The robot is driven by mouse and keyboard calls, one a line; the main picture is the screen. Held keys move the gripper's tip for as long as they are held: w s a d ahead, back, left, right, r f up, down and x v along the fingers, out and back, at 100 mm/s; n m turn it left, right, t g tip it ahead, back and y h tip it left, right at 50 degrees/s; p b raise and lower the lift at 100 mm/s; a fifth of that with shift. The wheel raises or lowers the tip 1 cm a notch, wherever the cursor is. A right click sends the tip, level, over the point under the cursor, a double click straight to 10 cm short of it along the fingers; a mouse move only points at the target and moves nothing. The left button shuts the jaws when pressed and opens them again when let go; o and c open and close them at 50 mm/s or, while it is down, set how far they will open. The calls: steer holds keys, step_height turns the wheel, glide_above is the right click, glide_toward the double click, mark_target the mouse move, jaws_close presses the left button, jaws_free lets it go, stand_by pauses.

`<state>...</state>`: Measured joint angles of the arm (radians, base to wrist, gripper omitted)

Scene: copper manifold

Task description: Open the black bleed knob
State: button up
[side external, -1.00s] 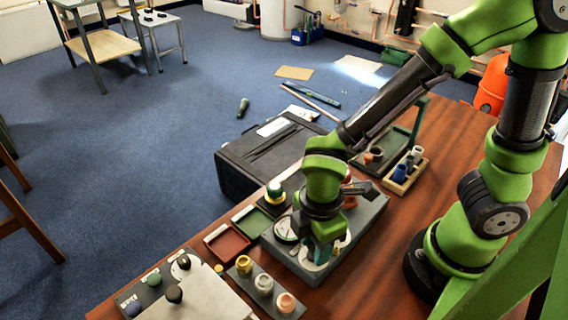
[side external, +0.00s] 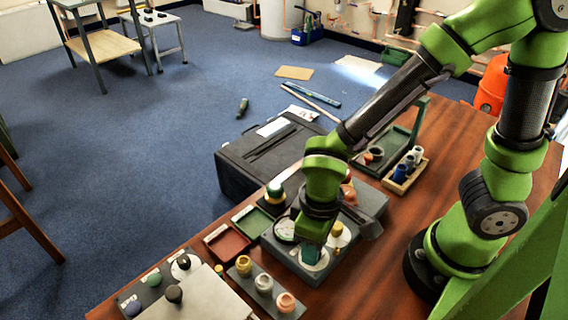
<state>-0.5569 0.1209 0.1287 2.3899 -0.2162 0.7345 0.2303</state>
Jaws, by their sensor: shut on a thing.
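My gripper (side external: 311,252) points down at the front of a grey manifold block (side external: 282,262) on the wooden table. It is shut over a pale round disc (side external: 322,262) on the block. The part between its fingers is hidden, so I cannot tell its colour or shape. A white round dial (side external: 284,229) sits just left of the gripper, and a yellowish cap (side external: 337,229) stands just right of it. A black knob (side external: 174,294) stands apart on a panel at the lower left, and another dark knob (side external: 183,261) sits on a pale disc behind it.
A red tray (side external: 228,244) and a green tray (side external: 252,222) lie left of the block. A rack with yellow, silver and copper caps (side external: 264,284) is in front. A black case (side external: 262,160) stands behind. A wooden holder (side external: 405,178) with small cylinders is at right.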

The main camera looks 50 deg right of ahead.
steer(key=shift+m, duration=1.5)
steer(key=o, duration=0.8)
step_height(320, 180, up, 17)
steer(key=shift+w, duration=0.1)
